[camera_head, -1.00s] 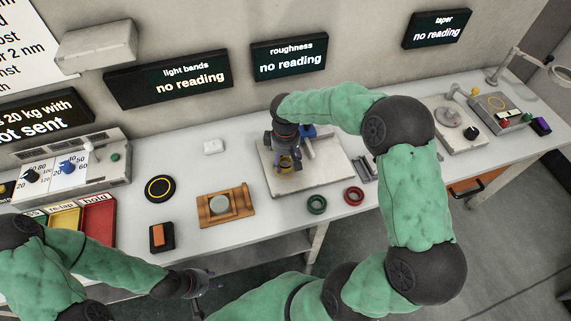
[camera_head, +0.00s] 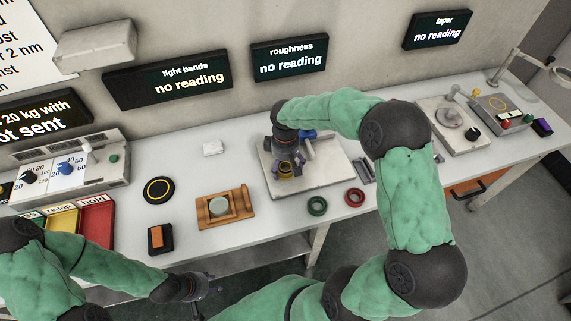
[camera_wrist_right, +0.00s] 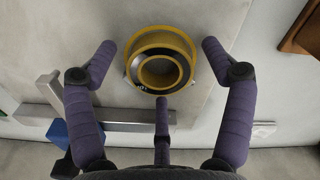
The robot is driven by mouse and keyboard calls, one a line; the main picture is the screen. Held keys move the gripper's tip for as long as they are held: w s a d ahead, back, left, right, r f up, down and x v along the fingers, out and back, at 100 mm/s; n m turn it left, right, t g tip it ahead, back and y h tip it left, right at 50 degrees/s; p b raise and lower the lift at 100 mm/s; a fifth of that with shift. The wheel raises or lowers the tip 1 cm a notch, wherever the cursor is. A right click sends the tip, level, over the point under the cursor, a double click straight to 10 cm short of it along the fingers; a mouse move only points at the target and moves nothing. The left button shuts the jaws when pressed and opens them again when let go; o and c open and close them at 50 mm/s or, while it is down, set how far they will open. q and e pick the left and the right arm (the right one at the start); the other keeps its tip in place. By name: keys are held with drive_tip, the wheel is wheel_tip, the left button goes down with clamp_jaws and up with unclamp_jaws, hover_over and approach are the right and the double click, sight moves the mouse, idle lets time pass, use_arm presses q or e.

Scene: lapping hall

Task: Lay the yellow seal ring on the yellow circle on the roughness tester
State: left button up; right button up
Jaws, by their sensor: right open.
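The roughness tester (camera_head: 325,175) is a pale flat plate with a blue part, on the bench below the roughness display. The yellow seal ring (camera_wrist_right: 178,43), with a dark face, lies on the plate and also shows in the head view (camera_head: 286,174). The yellow circle cannot be told apart from the ring, which may cover it. My right gripper (camera_wrist_right: 160,75) is open above the plate, its purple fingers spread around the ring with gaps on both sides; in the head view it points down (camera_head: 288,165). My left gripper (camera_head: 205,286) hangs low at the bench's front edge, its fingers unclear.
A wooden holder (camera_head: 212,216) with a pale disc and a black round pad (camera_head: 158,190) stand to the left. Red and yellow trays (camera_head: 97,222) are further left.

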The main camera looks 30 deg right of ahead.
wheel_tip(320, 180, up, 12)
drive_tip(key=p, duration=0.4)
drive_tip(key=shift+r, duration=0.15)
